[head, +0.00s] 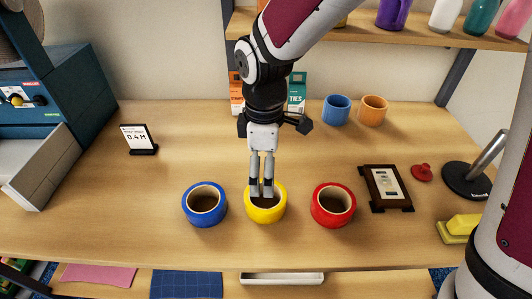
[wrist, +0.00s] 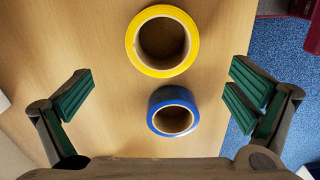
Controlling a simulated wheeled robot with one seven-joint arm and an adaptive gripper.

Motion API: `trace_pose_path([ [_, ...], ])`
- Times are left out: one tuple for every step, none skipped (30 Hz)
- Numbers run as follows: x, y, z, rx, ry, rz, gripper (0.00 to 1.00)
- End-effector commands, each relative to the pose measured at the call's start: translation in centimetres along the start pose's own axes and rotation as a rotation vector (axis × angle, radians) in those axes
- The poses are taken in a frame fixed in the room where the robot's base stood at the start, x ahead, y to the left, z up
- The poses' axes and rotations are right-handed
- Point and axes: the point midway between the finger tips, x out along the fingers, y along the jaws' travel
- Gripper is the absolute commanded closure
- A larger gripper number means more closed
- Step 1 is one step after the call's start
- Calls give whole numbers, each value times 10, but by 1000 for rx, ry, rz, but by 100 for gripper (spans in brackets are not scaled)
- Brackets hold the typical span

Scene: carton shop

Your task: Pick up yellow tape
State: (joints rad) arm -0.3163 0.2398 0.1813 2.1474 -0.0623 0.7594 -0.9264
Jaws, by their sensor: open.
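The yellow tape (head: 266,215) stands on the bench between the blue tape (head: 205,219) and the red tape (head: 333,219). My gripper (head: 261,194) points down, with its fingertips overlapping the yellow tape's opening in the head view; their height above it is hard to tell. In the wrist view my gripper (wrist: 163,86) is open and empty, its fingers wide apart. The yellow tape (wrist: 132,42) shows as a ring at the top there, ahead of the fingers. The blue tape (wrist: 172,95) shows below it, between the fingers. The red tape is out of the wrist view.
A plaque (head: 386,188), a red knob-like piece (head: 421,172) and a yellow block (head: 461,227) lie to the right. Blue (head: 336,111) and orange (head: 373,111) cups stand behind. A small sign (head: 139,140) stands at left. The bench (head: 200,150) is clear around the tapes.

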Motion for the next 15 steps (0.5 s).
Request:
trace_pose_path([
  [12, -1, 0, -1, -3, -5, 0],
  [18, -1, 0, 0, -3, -5, 0],
  [25, -1, 0, 1, -3, -5, 0],
  [30, -1, 0, 1, -2, -4, 0],
  [35, -1, 0, 2, -2, -4, 0],
  [40, -1, 0, 3, -2, -4, 0],
  [44, -1, 0, 3, -2, -3, 0],
  [47, -1, 0, 3, -2, -3, 0],
  [50, 0, 0, 3, -1, -2, 0],
  [52, 0, 0, 3, 0, -1, 0],
  [53, 0, 0, 3, 0, 0, 0],
  [54, 0, 0, 3, 0, -1, 0],
  [56, -1, 0, 3, -1, -1, 0],
  [58, -1, 0, 2, -1, -2, 0],
  [62, -2, -1, 2, -1, -2, 0],
])
